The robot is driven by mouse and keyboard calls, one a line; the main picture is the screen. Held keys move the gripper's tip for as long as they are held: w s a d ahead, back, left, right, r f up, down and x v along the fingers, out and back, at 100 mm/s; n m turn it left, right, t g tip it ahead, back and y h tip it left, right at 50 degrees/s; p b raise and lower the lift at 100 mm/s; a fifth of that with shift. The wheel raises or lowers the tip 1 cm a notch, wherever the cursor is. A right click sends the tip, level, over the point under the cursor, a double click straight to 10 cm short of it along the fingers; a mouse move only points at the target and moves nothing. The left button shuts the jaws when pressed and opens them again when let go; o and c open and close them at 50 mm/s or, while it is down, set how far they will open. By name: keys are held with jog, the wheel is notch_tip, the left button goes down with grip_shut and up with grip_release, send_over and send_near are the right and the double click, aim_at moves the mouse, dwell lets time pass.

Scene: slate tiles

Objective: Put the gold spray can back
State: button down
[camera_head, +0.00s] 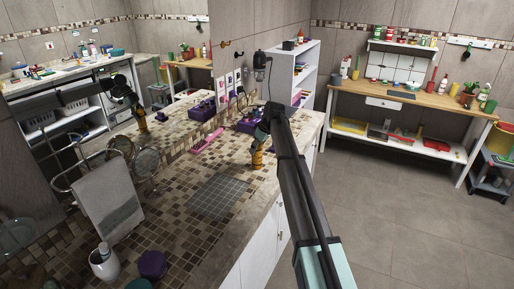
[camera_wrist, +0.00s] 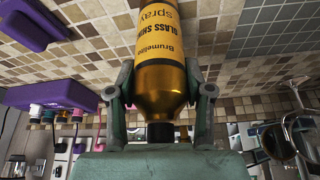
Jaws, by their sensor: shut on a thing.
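The gold spray can (camera_head: 257,160) is at the end of my arm, over the tiled counter near its front edge. In the wrist view the can (camera_wrist: 160,75) shows its label reading "Brumeline Glass Shine spray", and its dark cap end points toward my palm. My gripper (camera_wrist: 158,92) is shut on the can, one finger on each side; the gripper (camera_head: 259,140) also shows in the head view. I cannot tell whether the can touches the counter. A place that belongs to the can is not clearly marked.
A grey grid patch (camera_head: 217,197) lies on the counter. Wire rings (camera_head: 147,163) and a hanging towel (camera_head: 108,200) stand left, before a mirror. A white cup (camera_head: 104,264) and a purple jar (camera_head: 152,264) are nearest.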

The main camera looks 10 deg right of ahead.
jog(key=shift+f, duration=0.15)
jog(key=shift+c, duration=2.3)
grip_release()
jog(key=b+v, duration=0.3)
jog(key=v, duration=0.9)
jog(key=shift+r, duration=0.2)
